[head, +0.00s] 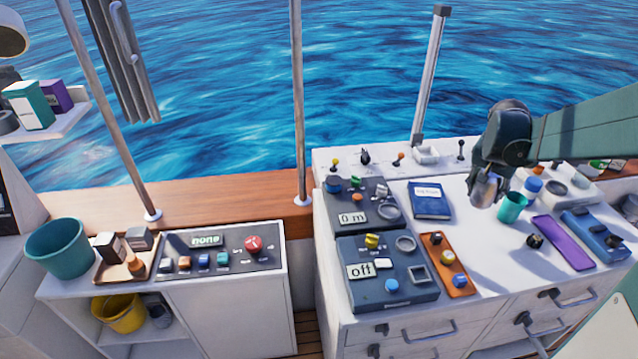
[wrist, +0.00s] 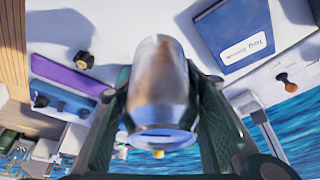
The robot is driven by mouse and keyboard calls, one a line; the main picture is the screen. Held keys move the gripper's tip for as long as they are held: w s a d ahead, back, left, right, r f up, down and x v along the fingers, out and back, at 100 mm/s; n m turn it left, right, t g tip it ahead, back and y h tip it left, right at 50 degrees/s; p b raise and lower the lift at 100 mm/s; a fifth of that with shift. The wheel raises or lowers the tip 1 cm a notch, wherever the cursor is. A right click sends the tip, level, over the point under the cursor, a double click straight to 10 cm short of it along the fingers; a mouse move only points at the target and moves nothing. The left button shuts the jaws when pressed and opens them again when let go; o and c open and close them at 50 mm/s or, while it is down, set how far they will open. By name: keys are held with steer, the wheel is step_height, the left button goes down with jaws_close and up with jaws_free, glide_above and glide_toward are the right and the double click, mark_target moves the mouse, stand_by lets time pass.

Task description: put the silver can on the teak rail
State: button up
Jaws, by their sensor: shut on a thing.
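My gripper (head: 490,180) is above the right-hand white counter (head: 467,228), shut on the silver can (head: 484,191). In the wrist view the silver can (wrist: 160,90) sits between the two dark green fingers (wrist: 158,115) and appears clear of the counter. Part of the can is hidden by the gripper in the head view. The teak rail (head: 222,197) is the brown wooden ledge along the boat's side, to the left of my gripper, with metal posts standing on it. A stretch of it between two posts is bare.
Near the can are a teal cup (head: 512,207) and a blue book (head: 430,200). Dark control panels (head: 387,270) with knobs lie on the counter's left side, toward the rail. A metal post (head: 297,100) rises from the rail. A lower cabinet (head: 225,313) with a panel stands before the rail.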

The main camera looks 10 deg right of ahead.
steer(key=w+a+n+t+y, duration=0.1)
steer(key=w+a+n, duration=0.2)
steer(key=w+a, duration=0.65)
steer(key=w+a+n+y, duration=0.1)
steer(key=w+a+n, duration=0.2)
steer(key=w+a, duration=0.7)
steer(key=w+a+n+y, duration=0.2)
steer(key=w+a+n, duration=0.3)
steer(key=w+a, duration=1.35)
steer(key=s+a+f+n+y+p, duration=0.1)
steer(key=s+a+n+p, duration=0.15)
steer(key=s+a, duration=0.45)
steer(key=s+a+n+y+p, duration=0.15)
steer(key=s+a+n, duration=0.25)
steer(key=a, duration=0.5)
steer(key=w+a+f+m+h+b, duration=0.1)
steer(key=w+a+f+m, duration=0.1)
steer(key=w+a+f, duration=0.3)
steer(key=w+a+f+m+h+b, duration=0.1)
steer(key=w+a+f+m+b, duration=0.1)
steer(key=w+a+f, duration=0.4)
steer(key=a+f+m, duration=0.1)
steer(key=a+f, duration=0.1)
steer(key=a, duration=0.3)
steer(key=shift+a+t, duration=0.4)
